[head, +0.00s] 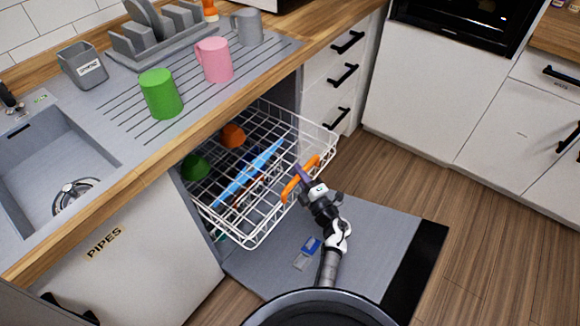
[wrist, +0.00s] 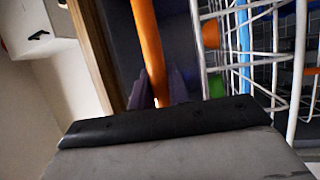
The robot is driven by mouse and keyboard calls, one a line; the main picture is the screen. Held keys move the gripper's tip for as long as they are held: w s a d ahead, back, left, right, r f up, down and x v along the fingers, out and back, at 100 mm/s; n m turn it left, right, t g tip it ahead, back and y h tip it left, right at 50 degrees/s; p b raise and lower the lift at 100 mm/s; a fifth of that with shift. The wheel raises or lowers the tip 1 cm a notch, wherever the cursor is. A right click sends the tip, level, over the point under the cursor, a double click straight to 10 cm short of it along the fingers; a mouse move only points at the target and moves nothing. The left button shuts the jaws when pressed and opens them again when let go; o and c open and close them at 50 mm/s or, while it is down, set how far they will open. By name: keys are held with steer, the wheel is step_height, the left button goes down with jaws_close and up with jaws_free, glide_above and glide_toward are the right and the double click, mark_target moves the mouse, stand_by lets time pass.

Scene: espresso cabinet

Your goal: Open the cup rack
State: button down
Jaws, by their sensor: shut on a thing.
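The cup rack (head: 268,228) is a white wire basket in the open dishwasher under the counter. It sticks out past the counter edge over the lowered door. Its orange handle (head: 313,165) is on the front side of the rack. My gripper (head: 302,176) is shut on this handle, with its purple fingers at the handle's middle. In the wrist view the orange handle (wrist: 148,45) runs down between the fingers (wrist: 155,98), and white rack wires (wrist: 300,60) stand to the right. The back of the rack is hidden under the counter.
The rack holds a blue long item (head: 248,172), an orange item (head: 232,135) and a green one (head: 195,166). The dishwasher door (head: 375,235) lies flat below. Green (head: 160,93), pink (head: 214,60) and grey (head: 247,27) mugs stand on the counter. Wooden floor is free at right.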

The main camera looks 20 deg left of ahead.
steer(key=s+d, duration=0.3)
steer(key=d, duration=0.5)
steer(key=shift+d+p, duration=0.2)
steer(key=shift+p, duration=0.25)
steer(key=c, duration=1.3)
jaws_free()
steer(key=shift+d, duration=0.1)
steer(key=b+v, duration=0.3)
steer(key=v, duration=1)
steer(key=shift+s+d+f, duration=0.15)
steer(key=shift+s+d, duration=0.05)
steer(key=shift+s, duration=0.1)
